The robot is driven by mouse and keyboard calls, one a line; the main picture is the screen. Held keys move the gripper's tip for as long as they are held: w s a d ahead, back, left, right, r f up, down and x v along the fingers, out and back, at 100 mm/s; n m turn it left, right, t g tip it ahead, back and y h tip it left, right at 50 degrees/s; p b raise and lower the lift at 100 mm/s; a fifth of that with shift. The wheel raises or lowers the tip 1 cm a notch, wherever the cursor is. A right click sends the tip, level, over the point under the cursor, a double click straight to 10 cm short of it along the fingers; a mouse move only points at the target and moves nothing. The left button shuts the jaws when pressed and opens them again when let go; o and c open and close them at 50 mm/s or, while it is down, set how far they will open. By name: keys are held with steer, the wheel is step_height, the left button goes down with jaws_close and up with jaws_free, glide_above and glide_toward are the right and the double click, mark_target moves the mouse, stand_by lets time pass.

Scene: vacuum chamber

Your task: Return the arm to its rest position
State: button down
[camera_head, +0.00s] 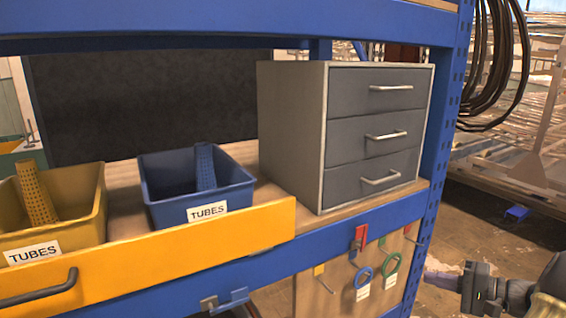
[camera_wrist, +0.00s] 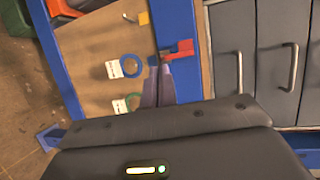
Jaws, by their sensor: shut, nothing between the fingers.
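My gripper (camera_head: 430,276) is at the lower right of the head view, just right of the blue rack post. Its fingers point left and are shut with nothing between them. Part of my arm runs off the right edge. In the wrist view my fingers (camera_wrist: 162,68) are together in front of the hanging board. They overlap the area beside a red item there, and I cannot tell the gap in depth.
A grey cabinet (camera_head: 292,130) with shut drawers stands on the blue rack (camera_head: 437,135). A blue bin (camera_head: 160,205) and a yellow bin (camera_head: 85,205) hold tubes. Blue (camera_head: 364,271) and green rings (camera_head: 391,262) hang on the board below. Floor shows at right.

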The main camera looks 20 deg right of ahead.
steer(key=w+a+f+n+g, duration=0.25)
steer(key=a+f+g, duration=0.2)
steer(key=a, duration=0.65)
steer(key=w+a+f+n+g, duration=0.1)
steer(key=w+a+f+g, duration=0.2)
steer(key=a+g, duration=0.5)
steer(key=s+a+f+n+t+h, duration=0.15)
steer(key=a+n+h, duration=0.25)
steer(key=a, duration=0.5)
steer(key=s+a+f+n+h, duration=0.1)
steer(key=s+a+n+h, duration=0.3)
steer(key=a, duration=0.5)
steer(key=w+p+v, duration=0.1)
steer(key=p+v, duration=0.6)
steer(key=p, duration=0.1)
steer(key=w+a+p+v, duration=0.1)
steer(key=w+p+v, duration=0.1)
steer(key=p+v, duration=0.5)
step_height(320, 180, up, 2)
steer(key=shift+w+a+r+n+p, duration=0.25)
steer(key=shift+w+n+p, duration=0.1)
steer(key=shift+n, duration=0.1)
steer(key=shift+d, duration=0.1)
